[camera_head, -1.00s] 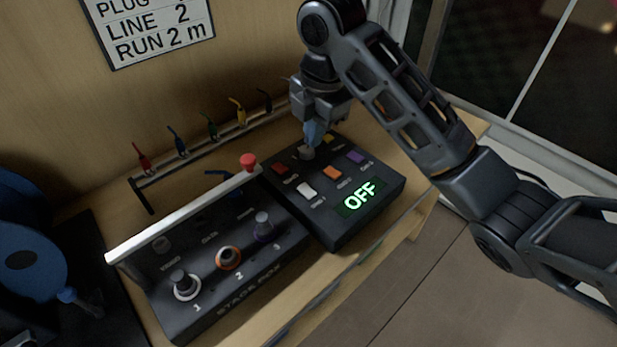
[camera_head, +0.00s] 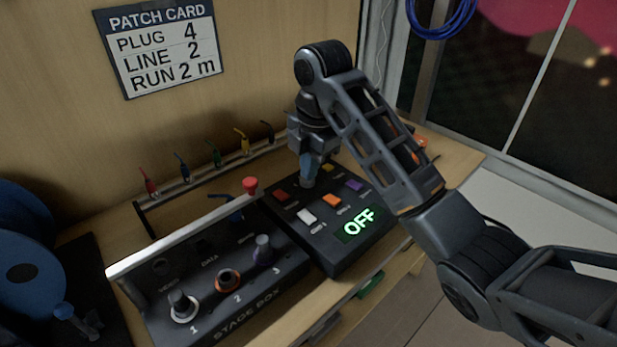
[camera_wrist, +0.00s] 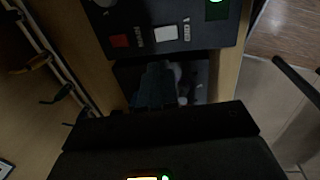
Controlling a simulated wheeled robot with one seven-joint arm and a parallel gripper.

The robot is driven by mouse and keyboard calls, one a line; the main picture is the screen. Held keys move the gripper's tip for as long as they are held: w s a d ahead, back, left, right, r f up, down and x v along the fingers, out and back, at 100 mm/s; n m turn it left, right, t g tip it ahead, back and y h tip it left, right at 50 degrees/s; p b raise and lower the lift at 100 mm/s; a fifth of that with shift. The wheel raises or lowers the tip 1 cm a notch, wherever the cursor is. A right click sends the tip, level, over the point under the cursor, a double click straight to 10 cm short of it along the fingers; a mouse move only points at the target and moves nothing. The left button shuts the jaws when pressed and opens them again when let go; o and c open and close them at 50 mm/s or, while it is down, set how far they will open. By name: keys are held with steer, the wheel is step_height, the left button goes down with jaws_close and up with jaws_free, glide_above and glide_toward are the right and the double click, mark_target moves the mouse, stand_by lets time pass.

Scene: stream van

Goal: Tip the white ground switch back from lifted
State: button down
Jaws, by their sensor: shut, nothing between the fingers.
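The white switch (camera_head: 306,216) sits at the near-left of a dark switch panel (camera_head: 348,262), between a red switch (camera_head: 283,194) and an orange switch (camera_head: 332,201). It also shows in the wrist view (camera_wrist: 165,33). Its tilt is too small to tell. The panel's display (camera_head: 359,222) reads OFF in green. My gripper (camera_head: 309,183) is shut and empty. In the head view it points down in front of the panel's far part, behind the white switch, and hides what lies there. In the wrist view the blue-grey fingers (camera_wrist: 155,85) appear below the white switch, apart from it.
A stage box (camera_head: 215,300) with numbered sockets and a pale bar (camera_head: 185,236) along it stands to the left. A rack of coloured plugs (camera_head: 245,146) runs behind. A blue reel (camera_head: 25,260) is at far left.

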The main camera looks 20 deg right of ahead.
mark_target(303, 213)
steer(key=f, duration=0.4)
steer(key=w+f, duration=0.1)
steer(key=f, duration=0.7)
steer(key=shift+w+a, duration=0.25)
steer(key=shift+w, duration=0.05)
